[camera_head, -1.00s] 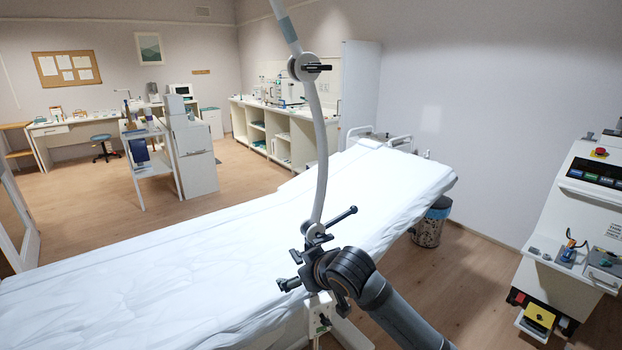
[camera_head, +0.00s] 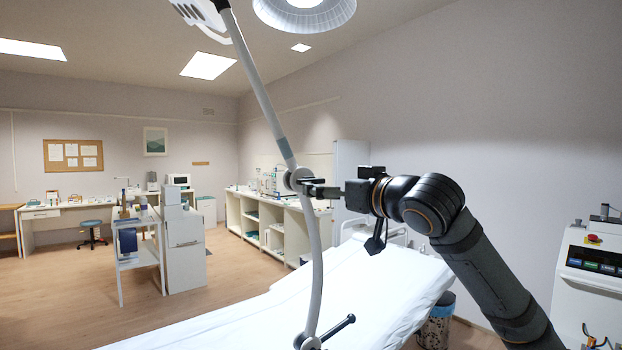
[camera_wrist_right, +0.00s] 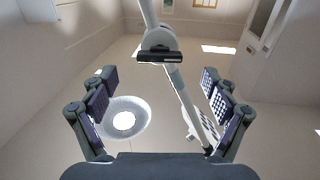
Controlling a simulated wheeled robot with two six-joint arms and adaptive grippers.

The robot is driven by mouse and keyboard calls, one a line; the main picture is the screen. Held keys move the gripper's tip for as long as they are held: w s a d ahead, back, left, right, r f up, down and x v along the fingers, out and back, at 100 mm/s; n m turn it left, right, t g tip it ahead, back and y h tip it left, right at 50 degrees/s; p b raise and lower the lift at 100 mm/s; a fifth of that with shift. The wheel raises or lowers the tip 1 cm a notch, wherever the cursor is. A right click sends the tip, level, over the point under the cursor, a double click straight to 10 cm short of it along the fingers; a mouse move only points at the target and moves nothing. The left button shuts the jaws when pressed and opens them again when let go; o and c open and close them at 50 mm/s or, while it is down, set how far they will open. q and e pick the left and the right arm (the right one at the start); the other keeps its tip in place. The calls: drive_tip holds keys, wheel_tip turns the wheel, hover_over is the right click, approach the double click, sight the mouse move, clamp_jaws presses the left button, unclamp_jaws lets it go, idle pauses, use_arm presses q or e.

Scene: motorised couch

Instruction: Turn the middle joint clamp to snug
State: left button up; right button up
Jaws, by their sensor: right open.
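The middle joint clamp (camera_head: 297,177) is a pale round joint on the thin upright arm, between its upper tube and its curved lower tube. My right gripper (camera_head: 312,187) comes in from the right and its fingertips are at the joint, largely covering the clamp's handle there. In the right wrist view the black clamp handle (camera_wrist_right: 160,56) lies crosswise on the joint, ahead of the open fingers (camera_wrist_right: 163,95) and between their lines. Nothing is between the pads, and I cannot tell whether a finger touches. My left gripper is not in view.
A lower joint with a black lever (camera_head: 338,326) sits beside the white couch (camera_head: 385,290). A lamp head (camera_head: 200,14) tops the arm, and a round ceiling lamp (camera_head: 304,12) hangs above. A white control cabinet (camera_head: 590,290) stands at the right.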

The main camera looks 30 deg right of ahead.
sight(314, 182)
drive_tip(key=w+p, duration=0.1)
drive_tip(key=w, duration=0.1)
drive_tip(key=w+p, duration=0.3)
drive_tip(key=w, duration=0.1)
drive_tip(key=shift+w+d+r, duration=0.15)
drive_tip(key=shift+w+r, duration=0.1)
drive_tip(key=shift+w, duration=0.1)
drive_tip(key=shift+w+f+p, duration=0.2)
drive_tip(key=shift+w+p, duration=0.25)
drive_tip(key=shift+w, duration=0.1)
drive_tip(key=c, duration=1.2)
